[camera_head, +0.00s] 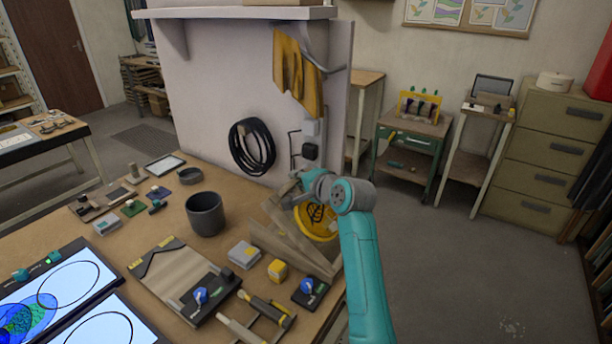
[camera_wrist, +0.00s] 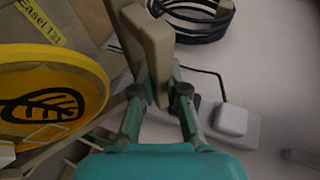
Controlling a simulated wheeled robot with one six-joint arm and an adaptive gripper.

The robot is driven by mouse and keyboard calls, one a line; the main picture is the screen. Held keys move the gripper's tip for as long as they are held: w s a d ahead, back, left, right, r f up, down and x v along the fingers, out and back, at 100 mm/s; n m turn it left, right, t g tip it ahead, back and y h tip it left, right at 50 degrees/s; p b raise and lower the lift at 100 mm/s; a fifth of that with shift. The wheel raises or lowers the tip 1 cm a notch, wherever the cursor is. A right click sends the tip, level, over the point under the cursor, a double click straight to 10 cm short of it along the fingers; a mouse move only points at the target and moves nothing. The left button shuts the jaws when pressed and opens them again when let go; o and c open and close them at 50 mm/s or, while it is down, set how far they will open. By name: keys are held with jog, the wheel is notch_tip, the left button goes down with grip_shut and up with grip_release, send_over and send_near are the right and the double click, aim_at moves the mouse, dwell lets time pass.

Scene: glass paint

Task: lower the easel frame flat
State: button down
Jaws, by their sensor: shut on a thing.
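The wooden easel frame (camera_head: 285,238) stands tilted up at the right end of the workbench. A round yellow glass disc with a dark leaf drawing (camera_head: 318,221) rests on it and also shows at the left of the wrist view (camera_wrist: 48,100). My gripper (camera_head: 300,182) is at the frame's raised upper part. In the wrist view my gripper (camera_wrist: 158,92) is shut on a pale wooden piece of the frame (camera_wrist: 150,50). A yellow label reading "Easel" (camera_wrist: 40,22) lies on a board beside the disc. My arm hides part of the frame's right side.
A dark pot (camera_head: 206,214), a grey box (camera_head: 244,254) and a yellow block (camera_head: 277,271) stand left of and in front of the frame. Small tools and lit panels fill the bench's left.

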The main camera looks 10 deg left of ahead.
jog(key=a+f+g+h, duration=0.1)
jog(key=a+f, duration=0.1)
jog(key=f, duration=0.1)
jog(key=w+a+f+n+h, duration=0.1)
jog(key=a+f+h, duration=0.1)
jog(key=f, duration=0.1)
jog(key=w+a+f+g+h, duration=0.1)
jog(key=f, duration=0.2)
jog(key=shift+a+f+g+h, duration=0.3)
jog(key=shift+a+f+h, duration=0.1)
jog(key=shift+w+a+f+n+g+h, duration=0.1)
jog(key=shift+f+n+h, duration=0.1)
jog(key=shift+f, duration=0.25)
jog(key=shift+w+a+f+n+g+h, duration=0.1)
jog(key=shift+f+h, duration=0.1)
jog(key=shift+f, duration=0.25)
jog(key=shift+a+f+n+g+h, duration=0.1)
jog(key=shift+f+h, duration=0.1)
jog(key=shift+f, duration=0.4)
jog(key=c, duration=1.2)
grip_release()
jog(key=v, duration=1.2)
